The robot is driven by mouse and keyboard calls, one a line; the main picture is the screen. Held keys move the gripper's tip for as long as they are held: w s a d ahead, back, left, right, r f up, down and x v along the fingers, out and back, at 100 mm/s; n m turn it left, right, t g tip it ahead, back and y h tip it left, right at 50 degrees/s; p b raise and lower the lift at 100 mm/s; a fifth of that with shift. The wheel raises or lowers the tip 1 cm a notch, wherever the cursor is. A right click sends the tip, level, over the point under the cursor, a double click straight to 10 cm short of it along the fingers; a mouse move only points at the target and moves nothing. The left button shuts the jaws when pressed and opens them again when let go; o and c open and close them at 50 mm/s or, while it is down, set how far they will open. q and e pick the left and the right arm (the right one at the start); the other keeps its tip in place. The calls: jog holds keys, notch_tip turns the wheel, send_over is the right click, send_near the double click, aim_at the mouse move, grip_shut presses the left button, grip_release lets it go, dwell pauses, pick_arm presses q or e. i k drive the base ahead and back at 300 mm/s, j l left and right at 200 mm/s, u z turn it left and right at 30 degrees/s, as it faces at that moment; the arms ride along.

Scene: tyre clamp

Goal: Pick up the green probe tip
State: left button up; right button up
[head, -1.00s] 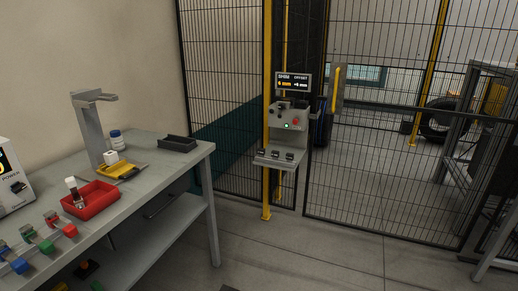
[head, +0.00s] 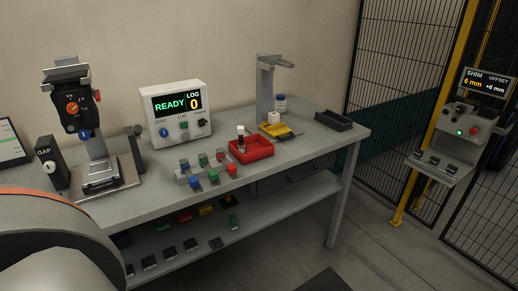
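Small green pieces stand in a grey rack on the workbench (head: 300,157), among blue and red ones. One green piece (head: 213,176) is in the front row, between a blue piece (head: 197,184) and a red piece (head: 232,169). Another green piece (head: 203,159) is in the back row. At this size I cannot tell which green piece is the probe tip. Neither of my grippers is in view.
A red tray (head: 262,151) holding a small bottle stands right of the rack. The READY display box (head: 172,113) stands behind it. A gauge stand (head: 92,125) is at left, a dark tray (head: 333,121) at right. Coloured blocks lie on the lower shelf (head: 290,207).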

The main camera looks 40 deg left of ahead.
aim_at(203, 163)
jog(key=u, duration=1.55)
